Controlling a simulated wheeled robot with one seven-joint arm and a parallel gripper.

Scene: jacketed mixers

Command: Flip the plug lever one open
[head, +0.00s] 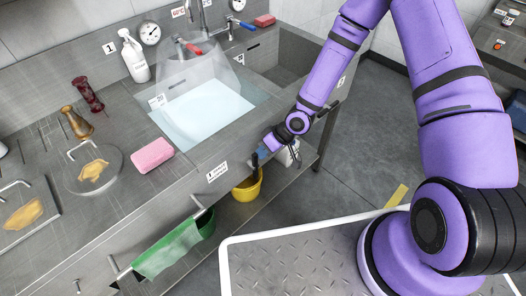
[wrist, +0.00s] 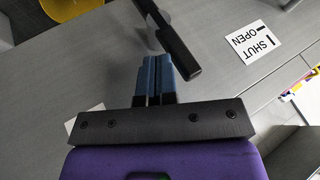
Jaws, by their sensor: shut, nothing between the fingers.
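The plug lever, a black bar (wrist: 172,38), shows in the wrist view. It runs from the top edge down to the right, beside the label reading SHUT and OPEN (wrist: 257,43). My gripper (wrist: 156,58) has blue fingers pressed together, with nothing between them. Its tips are close to the left side of the lever; I cannot tell if they touch it. In the head view my gripper (head: 264,153) is low at the front of the steel counter, right of the label (head: 217,172). The lever is mostly hidden or too small there.
A basin of pale liquid (head: 205,112) is set in the counter (head: 200,158). A yellow bucket (head: 247,187) sits below my gripper. A green towel (head: 170,250) hangs on the front rail. A pink sponge (head: 152,155) lies on the counter. Open floor lies to the right.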

